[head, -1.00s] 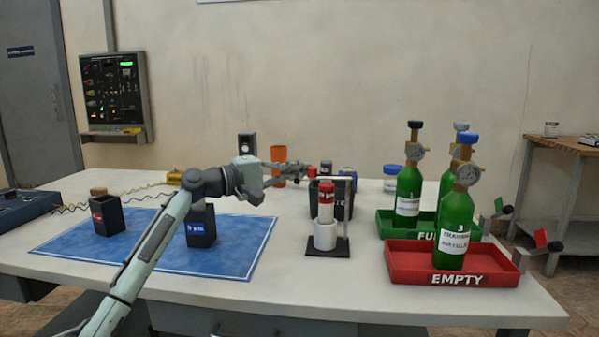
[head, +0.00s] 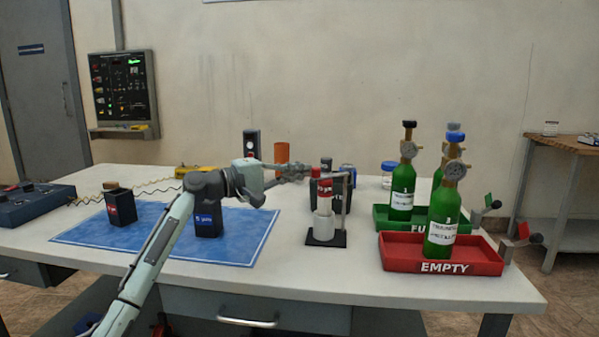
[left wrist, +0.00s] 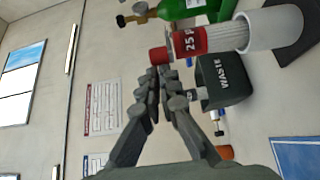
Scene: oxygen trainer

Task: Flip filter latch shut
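The filter stand has a black base (head: 326,239), a white cup (head: 323,226) and a thin upright post (head: 347,195). A white cartridge with a red band (head: 325,187) stands upright in the cup. The latch is a thin bar from the post across the cartridge top, with a red knob (head: 316,172) on its left end. My left gripper (head: 304,171) is just left of the knob. In the left wrist view its fingertips (left wrist: 159,74) are together at the red knob (left wrist: 158,56), touching or nearly so, with nothing seen between them. My right gripper is not in view.
A black waste bin (left wrist: 224,80) stands behind the stand. A red EMPTY tray (head: 440,264) and a green tray (head: 390,224) hold green bottles at the right. Dark filter boxes stand on a blue mat (head: 150,240) at the left. The table front is clear.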

